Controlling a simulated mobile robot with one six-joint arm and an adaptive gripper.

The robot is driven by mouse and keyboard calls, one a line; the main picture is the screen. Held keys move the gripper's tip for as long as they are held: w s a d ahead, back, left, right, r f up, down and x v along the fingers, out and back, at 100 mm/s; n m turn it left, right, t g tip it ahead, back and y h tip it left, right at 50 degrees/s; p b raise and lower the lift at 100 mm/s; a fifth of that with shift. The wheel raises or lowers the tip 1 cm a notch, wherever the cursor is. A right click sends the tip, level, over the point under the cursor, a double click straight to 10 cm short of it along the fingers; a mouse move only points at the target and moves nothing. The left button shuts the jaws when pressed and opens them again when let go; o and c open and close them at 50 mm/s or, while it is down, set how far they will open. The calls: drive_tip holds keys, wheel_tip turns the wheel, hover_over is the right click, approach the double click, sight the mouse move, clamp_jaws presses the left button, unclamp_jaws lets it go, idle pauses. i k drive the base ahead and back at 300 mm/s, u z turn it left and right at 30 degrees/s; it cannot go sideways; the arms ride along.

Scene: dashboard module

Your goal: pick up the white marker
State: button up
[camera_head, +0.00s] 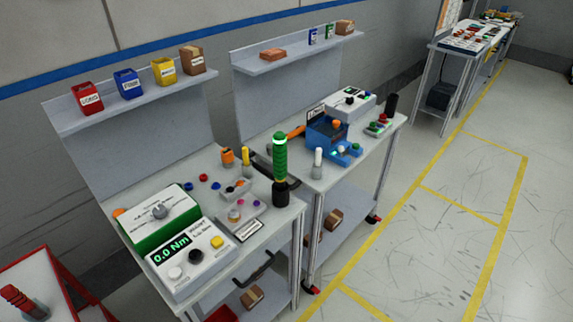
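A white upright cylinder that looks like the white marker (318,156) stands on the right workbench, near its left end. Its upper part is white and its lower part is grey; I cannot tell if the grey part is a separate holder. It stands just in front of a blue bin. A similar yellow upright piece (246,160) stands on the left workbench. My gripper is not in view.
A tall green and black cylinder (280,165) stands left of the white marker. The blue bin (327,133), small blue parts (341,157) and an orange-handled tool (295,132) are close by. A torque display box (190,258) fills the left bench's front. Floor at right is clear.

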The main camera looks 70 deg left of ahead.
sight(318, 159)
drive_tip(key=u, duration=0.05)
drive_tip(key=k, duration=1.35)
drive_tip(key=u, duration=1.8)
drive_tip(key=i, duration=0.95)
